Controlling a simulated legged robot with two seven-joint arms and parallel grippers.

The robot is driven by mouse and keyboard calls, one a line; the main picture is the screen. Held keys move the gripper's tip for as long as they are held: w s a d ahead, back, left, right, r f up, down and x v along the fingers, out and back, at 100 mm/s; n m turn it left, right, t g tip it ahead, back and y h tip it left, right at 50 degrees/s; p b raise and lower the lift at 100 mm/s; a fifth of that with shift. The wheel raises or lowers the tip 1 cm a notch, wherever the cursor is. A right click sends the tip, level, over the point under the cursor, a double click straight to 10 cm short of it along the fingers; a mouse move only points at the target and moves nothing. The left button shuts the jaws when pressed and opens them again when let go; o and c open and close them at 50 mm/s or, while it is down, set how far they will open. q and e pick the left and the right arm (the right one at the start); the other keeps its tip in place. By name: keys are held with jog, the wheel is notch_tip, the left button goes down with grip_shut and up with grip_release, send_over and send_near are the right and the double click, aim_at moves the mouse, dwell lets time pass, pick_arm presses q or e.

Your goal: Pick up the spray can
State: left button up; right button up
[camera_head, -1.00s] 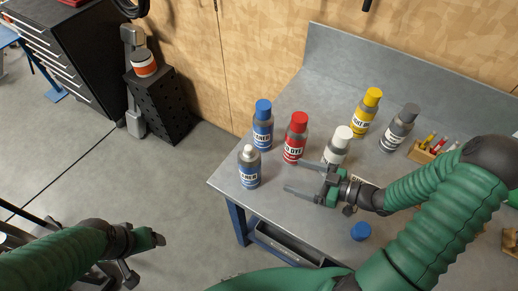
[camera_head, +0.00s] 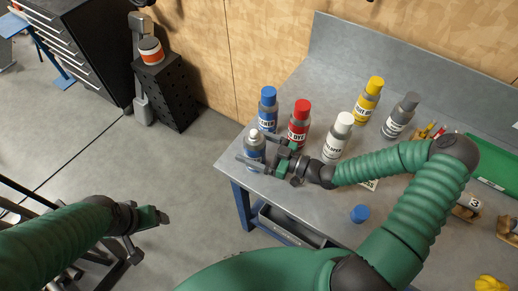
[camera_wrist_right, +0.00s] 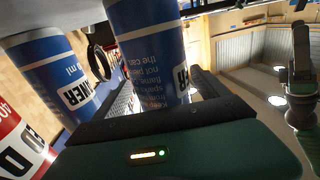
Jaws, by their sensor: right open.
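The uncapped blue-and-grey spray can (camera_head: 254,146) stands upright near the table's left edge, its pale nozzle top showing. My right gripper (camera_head: 258,149) is open, with its fingers on either side of this can. In the right wrist view the can's blue body (camera_wrist_right: 150,55) stands between the dark fingers; firm contact cannot be made out. My left gripper (camera_head: 150,236) is open and empty over the floor, left of the table. A loose blue cap (camera_head: 360,213) lies on the table.
A blue-capped can (camera_head: 267,112) and a red can (camera_head: 299,124) stand close behind the gripper. White (camera_head: 338,138), yellow (camera_head: 368,100) and grey (camera_head: 400,117) cans stand to the right. The table's front left edge (camera_head: 228,178) is close to the gripper.

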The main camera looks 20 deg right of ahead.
jog(key=a, duration=0.1)
jog(key=w+a, duration=0.1)
jog(key=shift+w+a, duration=0.15)
jog(key=shift+a, duration=0.25)
jog(key=shift+d, duration=0.7)
jog(key=c, duration=0.6)
jog(key=shift+d+f, duration=0.1)
jog(key=shift+d, duration=0.3)
jog(key=c, duration=0.4)
jog(key=shift+a, duration=0.35)
jog(key=c, duration=0.6)
pick_arm(q)
jog(key=shift+w+a+f, duration=0.1)
jog(key=shift+w+a, duration=0.05)
jog(key=shift+a, duration=0.7)
pick_arm(e)
jog(key=shift+a, duration=0.35)
grip_shut()
